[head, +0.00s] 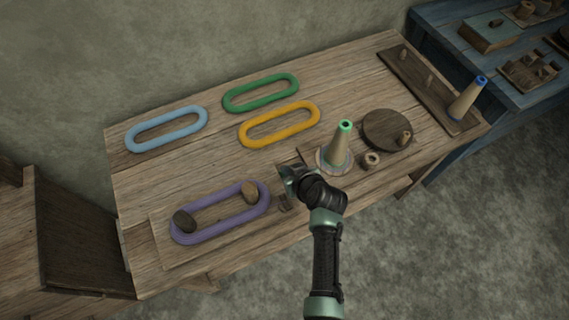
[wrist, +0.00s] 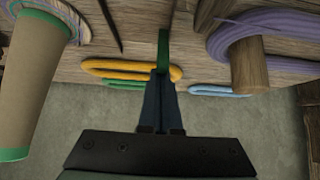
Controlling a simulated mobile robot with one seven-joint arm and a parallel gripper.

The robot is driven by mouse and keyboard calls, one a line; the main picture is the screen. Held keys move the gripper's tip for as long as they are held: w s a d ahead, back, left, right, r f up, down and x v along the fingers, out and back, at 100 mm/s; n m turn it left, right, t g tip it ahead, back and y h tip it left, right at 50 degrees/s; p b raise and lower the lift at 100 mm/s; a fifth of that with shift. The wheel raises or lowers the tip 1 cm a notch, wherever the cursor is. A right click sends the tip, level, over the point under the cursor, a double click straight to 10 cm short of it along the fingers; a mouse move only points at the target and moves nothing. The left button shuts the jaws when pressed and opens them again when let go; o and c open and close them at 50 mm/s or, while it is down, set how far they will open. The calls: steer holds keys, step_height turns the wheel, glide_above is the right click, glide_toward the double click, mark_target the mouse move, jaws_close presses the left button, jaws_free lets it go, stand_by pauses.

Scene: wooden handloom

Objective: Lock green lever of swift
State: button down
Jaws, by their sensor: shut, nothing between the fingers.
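The swift is a board (head: 160,232) at the table's front left, with two pegs, a dark one (head: 184,221) and a lighter one (head: 250,192), and a purple skein (head: 212,224) looped around them. The green lever (wrist: 163,48) shows upright in the wrist view, just beyond my fingertips; in the head view I cannot make it out near my gripper. My gripper (head: 286,176) is right of the skein, and its fingers (wrist: 162,76) are shut and empty. The fingertips overlap the lever's lower end in the wrist view; I cannot tell whether they touch it.
A green-tipped cone (head: 340,148) stands right of my gripper, near a round wooden disc (head: 386,128) and a small ring (head: 371,160). Light blue (head: 167,128), green (head: 260,92) and yellow (head: 279,124) skeins lie farther back. A blue-tipped cone (head: 467,100) stands at far right.

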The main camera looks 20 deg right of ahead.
steer(key=shift+s+f, duration=0.15)
steer(key=shift+s, duration=0.15)
steer(key=shift+w, duration=0.1)
steer(key=shift+w+b, duration=0.3)
steer(key=shift+w, duration=0.4)
steer(key=w+r, duration=0.1)
steer(key=w+r+p, duration=0.1)
steer(key=r, duration=0.1)
steer(key=shift+w+r, duration=0.1)
steer(key=shift+w, duration=0.05)
steer(key=s+f+v, duration=0.1)
steer(key=v, duration=0.8)
steer(key=shift+p, duration=0.35)
steer(key=shift+f, duration=0.1)
